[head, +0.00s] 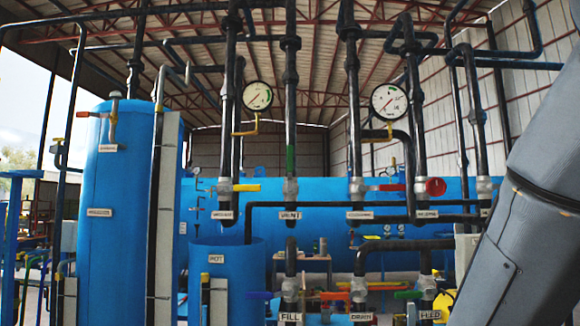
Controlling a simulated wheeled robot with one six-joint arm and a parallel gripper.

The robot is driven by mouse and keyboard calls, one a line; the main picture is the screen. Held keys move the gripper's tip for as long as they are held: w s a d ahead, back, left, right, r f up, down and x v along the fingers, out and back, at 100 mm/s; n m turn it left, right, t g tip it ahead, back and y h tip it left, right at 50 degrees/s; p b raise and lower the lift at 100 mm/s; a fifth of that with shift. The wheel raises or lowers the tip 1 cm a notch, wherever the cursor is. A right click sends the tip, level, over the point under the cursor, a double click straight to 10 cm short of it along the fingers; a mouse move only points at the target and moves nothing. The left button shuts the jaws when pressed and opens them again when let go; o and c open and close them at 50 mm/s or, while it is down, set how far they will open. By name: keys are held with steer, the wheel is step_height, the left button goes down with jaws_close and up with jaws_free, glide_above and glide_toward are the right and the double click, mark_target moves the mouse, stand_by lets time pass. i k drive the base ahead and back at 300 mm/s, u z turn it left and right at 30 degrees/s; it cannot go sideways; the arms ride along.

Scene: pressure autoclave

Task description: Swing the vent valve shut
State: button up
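The vent valve (290,188) sits on a dark vertical pipe near the middle of the head view, above a small white label (290,215) that appears to read VENT. Its green lever (290,160) points straight up, in line with the pipe. Nothing touches the lever. My gripper is out of view. A grey link of my arm slants across the right edge of the view, well to the right of the valve.
Neighbouring valves have a yellow lever (246,187), a red lever (388,187) and a red round handle (435,187). A FILL valve (290,290) stands below. Two gauges (257,96) (390,101) hang above. A blue tank (112,215) stands left. Pipes crowd the area.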

mark_target(289, 147)
steer(key=k, duration=0.6)
steer(key=u, duration=1.1)
steer(key=i, duration=1.2)
steer(key=z, duration=0.05)
